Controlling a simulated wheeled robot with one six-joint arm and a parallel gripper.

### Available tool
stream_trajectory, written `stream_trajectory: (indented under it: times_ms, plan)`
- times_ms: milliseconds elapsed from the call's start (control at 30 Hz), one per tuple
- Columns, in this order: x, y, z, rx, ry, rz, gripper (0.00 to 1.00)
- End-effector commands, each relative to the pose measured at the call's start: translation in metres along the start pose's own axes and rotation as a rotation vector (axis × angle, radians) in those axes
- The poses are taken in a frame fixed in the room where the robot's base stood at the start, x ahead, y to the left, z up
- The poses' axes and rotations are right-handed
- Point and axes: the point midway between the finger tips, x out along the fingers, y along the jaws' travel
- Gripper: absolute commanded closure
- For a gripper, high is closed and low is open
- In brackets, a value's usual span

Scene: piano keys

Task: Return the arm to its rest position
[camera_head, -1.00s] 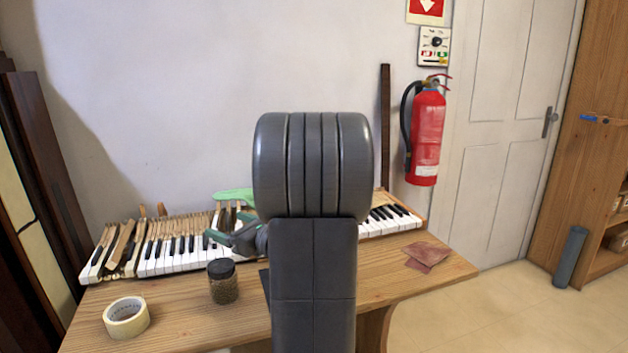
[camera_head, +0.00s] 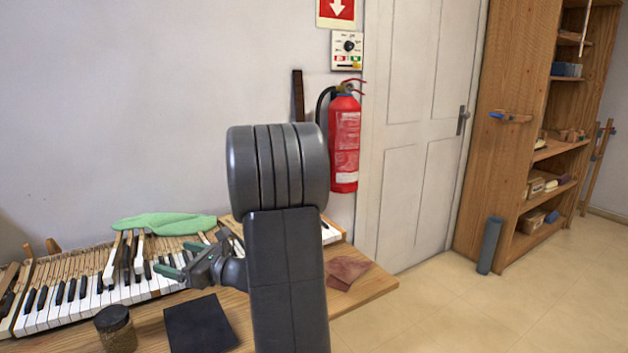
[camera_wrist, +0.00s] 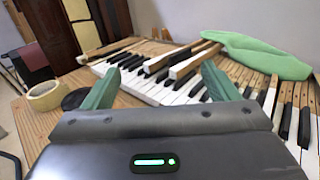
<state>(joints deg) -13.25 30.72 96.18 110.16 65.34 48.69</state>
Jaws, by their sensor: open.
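My gripper (camera_head: 178,264) is beside my grey arm in the head view, over the front part of the piano keyboard (camera_head: 62,292). In the wrist view its two green fingers (camera_wrist: 158,88) stand wide apart with nothing between them. The keyboard's white and black keys (camera_wrist: 150,88) lie beyond the fingertips, with a few loose keys (camera_wrist: 182,60) lying across the others. My arm hides part of the keyboard and bench.
The wooden bench (camera_head: 376,284) holds a jar (camera_head: 115,330), a dark square pad (camera_head: 200,324), reddish sheets (camera_head: 345,272) and a green cloth (camera_head: 165,224). A tape roll (camera_wrist: 44,96) shows at left. A fire extinguisher (camera_head: 344,140) hangs behind. Floor (camera_head: 450,310) at right is clear.

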Motion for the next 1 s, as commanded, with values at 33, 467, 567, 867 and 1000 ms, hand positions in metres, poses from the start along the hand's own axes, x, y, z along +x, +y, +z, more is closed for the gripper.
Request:
stream_trajectory:
  times_ms: [33, 467, 567, 867, 1000]
  plan:
    - [0.0, -0.001, -0.012, 0.004, 0.002, -0.001, 0.19]
    - [-0.012, -0.002, -0.071, -0.001, 0.0, -0.006, 0.19]
    - [-0.022, -0.002, -0.071, -0.001, 0.0, -0.004, 0.19]
    - [-0.03, 0.0, -0.07, -0.001, 0.0, -0.002, 0.19]
    - [-0.03, 0.0, -0.07, -0.001, 0.0, -0.002, 0.19]
